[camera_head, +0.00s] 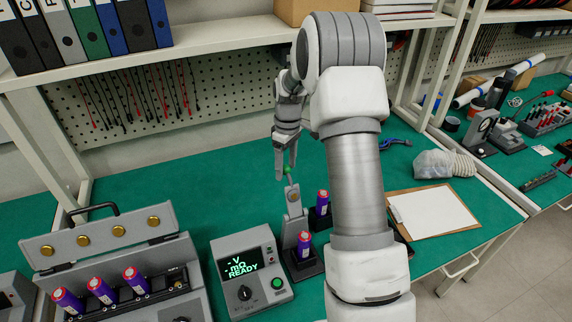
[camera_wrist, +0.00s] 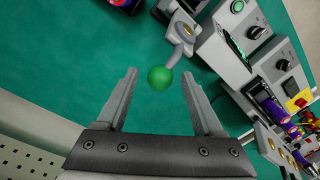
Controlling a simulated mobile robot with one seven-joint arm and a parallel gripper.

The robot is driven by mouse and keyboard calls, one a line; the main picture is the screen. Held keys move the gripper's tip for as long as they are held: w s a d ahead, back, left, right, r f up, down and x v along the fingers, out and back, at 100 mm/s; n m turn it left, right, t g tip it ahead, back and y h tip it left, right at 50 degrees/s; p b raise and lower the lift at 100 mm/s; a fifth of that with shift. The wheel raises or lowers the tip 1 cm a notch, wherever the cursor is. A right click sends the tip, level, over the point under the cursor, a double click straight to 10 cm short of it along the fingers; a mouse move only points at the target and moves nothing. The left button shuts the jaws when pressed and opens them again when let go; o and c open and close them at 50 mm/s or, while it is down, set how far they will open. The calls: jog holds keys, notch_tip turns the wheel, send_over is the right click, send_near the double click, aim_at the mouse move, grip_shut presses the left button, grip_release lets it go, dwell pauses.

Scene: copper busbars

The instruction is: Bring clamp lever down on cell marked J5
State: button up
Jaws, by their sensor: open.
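The clamp lever (camera_head: 294,206) is a grey arm standing raised over its dark base, with a green ball knob (camera_wrist: 160,77) at its tip. A purple cell with a red top (camera_head: 304,244) stands upright in the base in front of the lever. I cannot read a J5 mark on it. My gripper (camera_head: 286,174) points down at the lever's top from behind the bench's middle. In the wrist view my gripper (camera_wrist: 160,73) is open, with the green knob between its fingertips and a gap showing on both sides.
A grey meter (camera_head: 245,270) reading READY stands left of the clamp. Another purple cell (camera_head: 322,203) stands behind it, partly beside my arm. A larger fixture (camera_head: 100,240) with several cells is at the left. A clipboard (camera_head: 432,212) lies right. The pegboard wall is behind.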

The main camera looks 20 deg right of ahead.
grip_shut()
dwell(0.3)
dwell(1.1)
